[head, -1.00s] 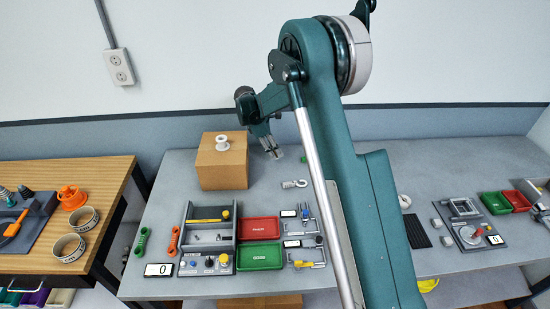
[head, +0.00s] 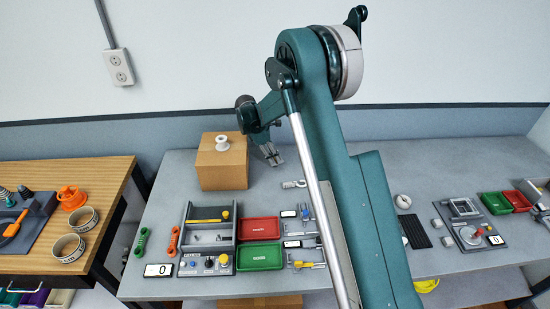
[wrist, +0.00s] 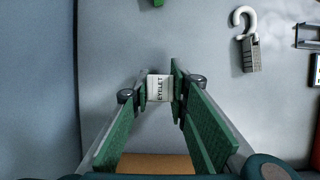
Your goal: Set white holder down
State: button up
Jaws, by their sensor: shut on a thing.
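The white holder (wrist: 159,88), a small white block with "EYELET" printed on it, sits between the fingertips of my gripper (wrist: 160,90) in the wrist view. The green finger pads close on its left and right sides. In the head view my gripper (head: 273,157) is over the back of the grey table, just right of the cardboard box. The holder cannot be made out clearly there. Whether its underside touches the table is hidden.
The cardboard box (head: 222,168) carries a white spool (head: 222,143). Red (head: 259,229) and green (head: 260,256) trays lie nearer. Grey table around the holder is clear.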

jog(key=shift+f, duration=0.15)
jog(key=o, duration=0.9)
jog(key=shift+o, duration=0.2)
jog(key=shift+r, duration=0.2)
jog(key=v, duration=1.2)
jog(key=shift+p, duration=0.35)
